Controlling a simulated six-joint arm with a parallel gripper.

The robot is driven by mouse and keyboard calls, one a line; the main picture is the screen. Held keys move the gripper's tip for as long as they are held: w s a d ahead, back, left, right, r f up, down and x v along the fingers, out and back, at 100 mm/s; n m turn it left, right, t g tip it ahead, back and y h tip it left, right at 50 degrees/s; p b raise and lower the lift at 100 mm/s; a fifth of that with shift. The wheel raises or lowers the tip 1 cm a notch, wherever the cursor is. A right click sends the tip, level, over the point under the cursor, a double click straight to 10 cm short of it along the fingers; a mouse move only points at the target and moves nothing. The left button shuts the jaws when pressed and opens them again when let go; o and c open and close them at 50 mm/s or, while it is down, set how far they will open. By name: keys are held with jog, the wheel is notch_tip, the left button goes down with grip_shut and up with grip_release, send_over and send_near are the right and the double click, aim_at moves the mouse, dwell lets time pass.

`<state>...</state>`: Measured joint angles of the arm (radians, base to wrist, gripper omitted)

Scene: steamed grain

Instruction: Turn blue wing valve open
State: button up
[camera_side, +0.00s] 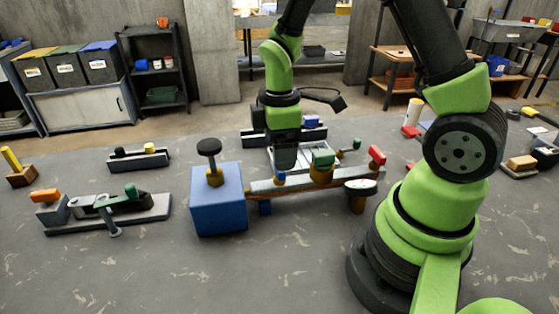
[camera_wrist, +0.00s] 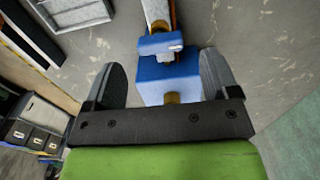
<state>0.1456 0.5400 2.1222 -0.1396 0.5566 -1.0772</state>
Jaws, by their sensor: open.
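The blue wing valve (camera_side: 281,178) shows as a small blue piece on the grey pipe in the side view, just below my gripper (camera_side: 284,163). In the wrist view a blue wing (camera_wrist: 158,43) lies across the pipe, ahead of and between the two fingers. My gripper (camera_wrist: 163,70) is open, with a finger on each side and clear gaps to the blue parts. It points down over the pipe. Part of the valve is hidden by my gripper in the side view, and I cannot tell its turned angle there.
A blue box (camera_side: 218,200) with a black knob (camera_side: 209,147) stands at the pipe's left end. A green handle (camera_side: 323,158), a red handle (camera_side: 377,155) and a round gauge (camera_side: 360,187) sit along the pipe to the right. The front floor is clear.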

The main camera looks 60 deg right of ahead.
jog(key=shift+f, duration=1.9)
jog(key=c, duration=0.9)
